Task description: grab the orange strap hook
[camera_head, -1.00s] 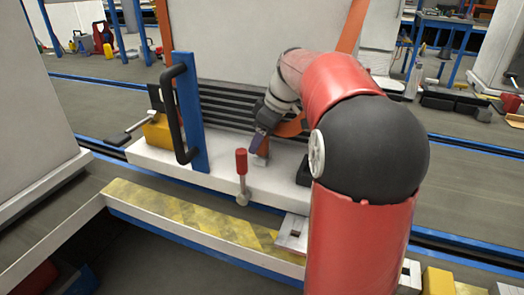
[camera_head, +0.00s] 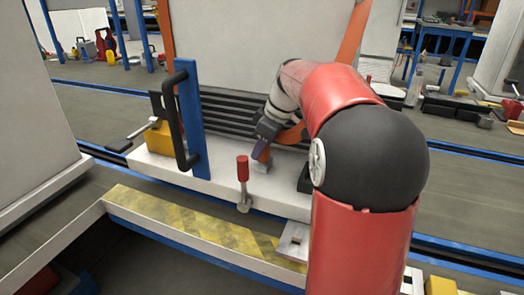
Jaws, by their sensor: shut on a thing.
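The orange strap runs down the right of the big white panel, and its loose part (camera_head: 291,135) curves behind my gripper. Its lower end with the grey hook (camera_head: 261,166) is just below the fingers, close above the white ledge (camera_head: 225,184). My gripper (camera_head: 260,153), dark with purplish fingertips, points down to the left and is shut on the strap hook. The fingers and my red arm hide part of the strap. I cannot tell whether the hook touches the ledge.
A red-handled lever (camera_head: 243,170) stands just left of and in front of my gripper. A blue post (camera_head: 191,118) with a black handle (camera_head: 178,115) rises further left. A yellow block (camera_head: 159,137) sits behind it. A yellow-black striped edge (camera_head: 190,222) runs in front.

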